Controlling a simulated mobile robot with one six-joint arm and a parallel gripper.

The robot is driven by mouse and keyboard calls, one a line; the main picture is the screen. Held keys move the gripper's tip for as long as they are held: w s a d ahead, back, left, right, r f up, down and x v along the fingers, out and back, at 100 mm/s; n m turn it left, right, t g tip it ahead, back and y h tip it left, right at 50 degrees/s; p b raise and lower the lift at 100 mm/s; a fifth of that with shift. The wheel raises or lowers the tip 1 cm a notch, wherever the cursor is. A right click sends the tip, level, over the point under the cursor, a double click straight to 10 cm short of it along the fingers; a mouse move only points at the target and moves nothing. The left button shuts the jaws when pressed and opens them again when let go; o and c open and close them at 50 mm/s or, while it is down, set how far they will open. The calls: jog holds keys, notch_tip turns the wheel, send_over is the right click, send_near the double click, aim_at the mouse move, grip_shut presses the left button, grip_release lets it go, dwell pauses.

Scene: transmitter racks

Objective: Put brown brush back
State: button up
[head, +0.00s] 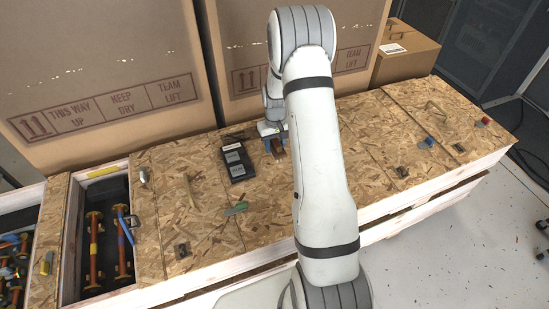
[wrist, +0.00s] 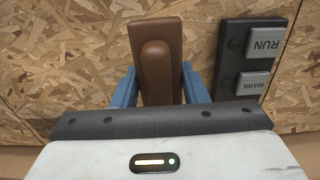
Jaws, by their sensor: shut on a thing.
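The brown brush (wrist: 157,35) has a smooth rounded handle on a flat brown block. In the wrist view it lies between the two blue fingers of my gripper (wrist: 158,72), which is shut on it. In the head view my gripper (head: 275,142) is at the back of the chipboard crate top, partly hidden by my arm, with the brush (head: 279,152) showing small and brown at the fingers. I cannot tell whether the brush touches the board or hangs just above it.
A black box with RUN and MARK buttons (head: 236,160) stands close left of my gripper in the head view. Big cardboard boxes (head: 100,70) stand behind. An open crate bay (head: 76,276) with rods is at left.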

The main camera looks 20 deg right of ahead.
jog(key=shift+f, duration=3)
jog(key=shift+f, duration=0.2)
jog(key=o, duration=0.9)
jog(key=shift+o, duration=0.2)
jog(key=shift+r, duration=0.15)
